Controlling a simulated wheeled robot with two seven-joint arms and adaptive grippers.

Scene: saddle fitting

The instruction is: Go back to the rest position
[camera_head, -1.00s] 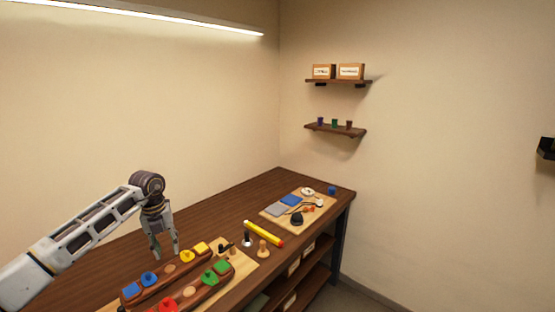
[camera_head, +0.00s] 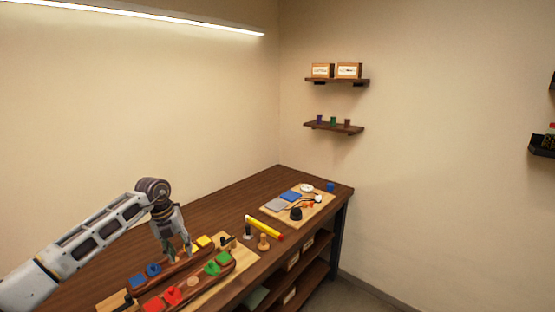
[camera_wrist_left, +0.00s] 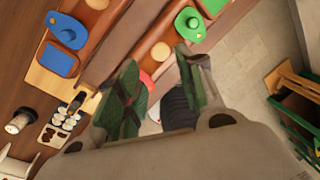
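My left gripper (camera_head: 179,250) hangs over the far side of two long brown wooden holders on the workbench, near the yellow pieces. In the left wrist view its two fingers (camera_wrist_left: 160,62) stand apart with nothing held between them. The far holder (camera_head: 172,272) carries a blue block (camera_head: 138,281), a blue knobbed piece (camera_head: 153,269) and a yellow block (camera_head: 205,241). The near holder (camera_head: 208,284) carries red pieces (camera_head: 173,295) and green pieces (camera_head: 212,267). The gripper partly hides a yellow piece. My right gripper is not in view.
A yellow-and-red tool (camera_head: 264,228) and a wooden-knobbed tool (camera_head: 263,242) lie on the workbench (camera_head: 225,202). A tool board (camera_head: 318,213) is at its far right end. Two wall shelves (camera_head: 334,126) hang above. The bench's back left is clear.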

